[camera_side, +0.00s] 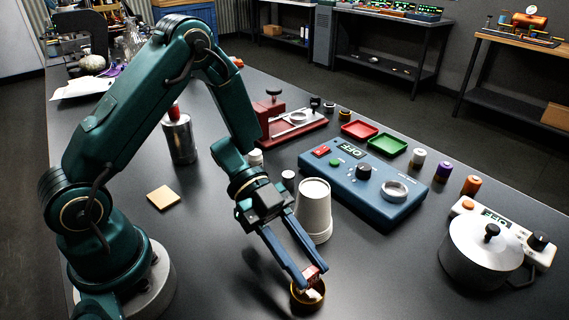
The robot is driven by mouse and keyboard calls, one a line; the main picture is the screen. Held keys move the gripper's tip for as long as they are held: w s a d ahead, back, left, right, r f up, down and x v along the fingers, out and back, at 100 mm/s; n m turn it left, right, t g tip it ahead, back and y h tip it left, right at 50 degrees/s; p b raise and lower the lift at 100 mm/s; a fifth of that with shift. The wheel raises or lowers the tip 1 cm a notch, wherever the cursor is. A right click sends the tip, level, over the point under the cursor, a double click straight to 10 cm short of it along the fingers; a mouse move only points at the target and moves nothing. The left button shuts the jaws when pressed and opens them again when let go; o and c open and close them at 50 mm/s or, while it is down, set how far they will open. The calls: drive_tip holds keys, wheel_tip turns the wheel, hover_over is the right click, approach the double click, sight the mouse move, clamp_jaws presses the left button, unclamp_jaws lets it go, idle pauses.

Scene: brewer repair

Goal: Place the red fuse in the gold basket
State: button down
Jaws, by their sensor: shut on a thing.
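My gripper (308,277) points down near the front middle of the dark table, its two blue fingers shut on the red fuse (311,271). Only part of the fuse shows between the fingertips. The gold basket (299,303) is a small round cup directly below the fingertips. The fuse is at or just above the basket's rim; I cannot tell whether it touches. Something white (311,294) shows inside the basket, partly hidden.
A white upturned cup (314,211) stands close behind the gripper. A blue control box (362,186) lies farther back, and a metal pot (482,250) stands at the right. Red (359,130) and green (388,146) trays sit at the back. The table between the basket and pot is clear.

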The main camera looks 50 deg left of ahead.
drive_tip(key=c, duration=0.5)
unclamp_jaws()
drive_tip(key=shift+r, duration=0.1)
drive_tip(key=shift+r, duration=3.45)
